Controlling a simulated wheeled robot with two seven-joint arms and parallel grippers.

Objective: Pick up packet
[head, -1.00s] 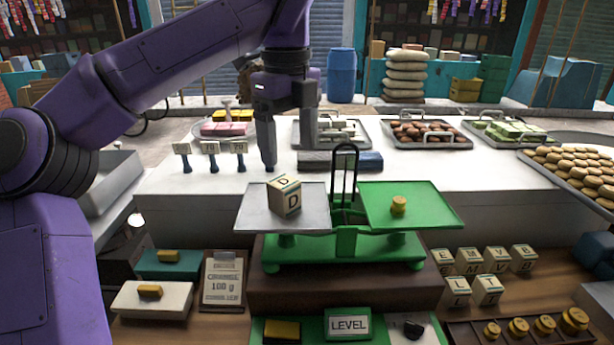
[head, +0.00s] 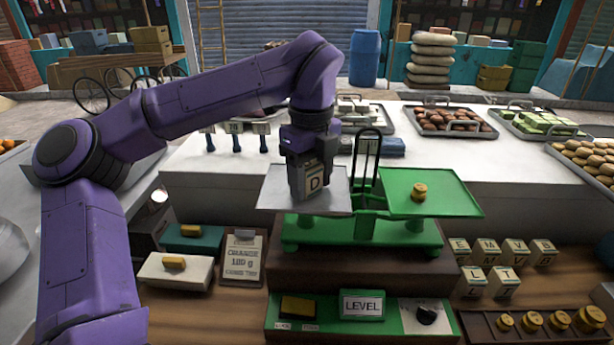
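The packet (head: 315,185), a small pale block marked D, stands on the grey left pan (head: 278,198) of the green balance scale (head: 362,236). My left gripper (head: 312,178) reaches down over it, with its dark fingers on either side of the packet. One finger covers the packet's left side and the gripper body hides its top. Whether the fingers press on it cannot be made out. The packet appears to be still at pan level. A small brass weight (head: 419,192) sits on the green right pan (head: 452,197). My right gripper is not in view.
The scale's black upright loop (head: 367,150) stands close to the right of my gripper. Trays of goods (head: 450,124) line the white counter behind. Lettered packets (head: 490,266) and a rack of brass weights (head: 530,325) lie at the lower right. A LEVEL sign (head: 363,305) stands in front.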

